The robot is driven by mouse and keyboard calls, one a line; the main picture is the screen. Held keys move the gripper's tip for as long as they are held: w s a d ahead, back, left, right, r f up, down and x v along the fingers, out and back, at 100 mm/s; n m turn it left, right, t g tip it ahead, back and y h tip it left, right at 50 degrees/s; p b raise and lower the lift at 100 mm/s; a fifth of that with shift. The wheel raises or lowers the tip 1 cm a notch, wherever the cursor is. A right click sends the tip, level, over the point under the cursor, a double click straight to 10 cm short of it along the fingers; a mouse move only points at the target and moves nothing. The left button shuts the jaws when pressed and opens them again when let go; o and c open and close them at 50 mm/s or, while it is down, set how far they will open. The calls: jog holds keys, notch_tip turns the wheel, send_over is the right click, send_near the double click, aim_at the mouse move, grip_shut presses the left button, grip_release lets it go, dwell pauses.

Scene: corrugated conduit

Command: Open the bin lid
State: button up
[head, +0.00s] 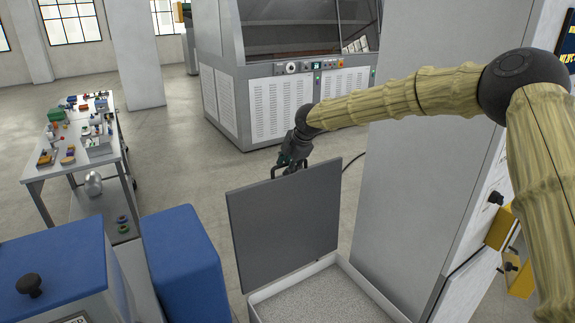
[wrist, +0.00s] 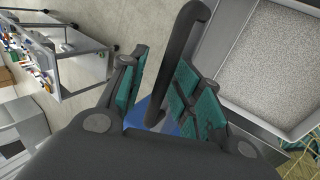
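The bin lid (head: 285,225) is a flat dark grey panel standing nearly upright in the head view. It stands at the far-left side of the open bin (head: 368,283), which has a pale rim and speckled grey contents. The bin's rim also shows at the right of the wrist view (wrist: 291,137). My gripper (head: 288,167) is at the lid's top edge. In the wrist view, the black bar handle (wrist: 178,62) runs between my gripper's teal-padded fingers (wrist: 160,92). The fingers are apart, with a gap beside the bar; they do not look clamped on it.
A blue box (head: 182,255) and a blue-topped unit (head: 50,265) stand left of the lid. A tall grey cabinet (head: 415,190) rises right of the bin. A table with small items (head: 110,160) is at the left. Open floor (head: 200,165) lies behind the lid.

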jog(key=v, duration=1.2)
jog(key=shift+w, duration=0.1)
jog(key=shift+c, duration=0.2)
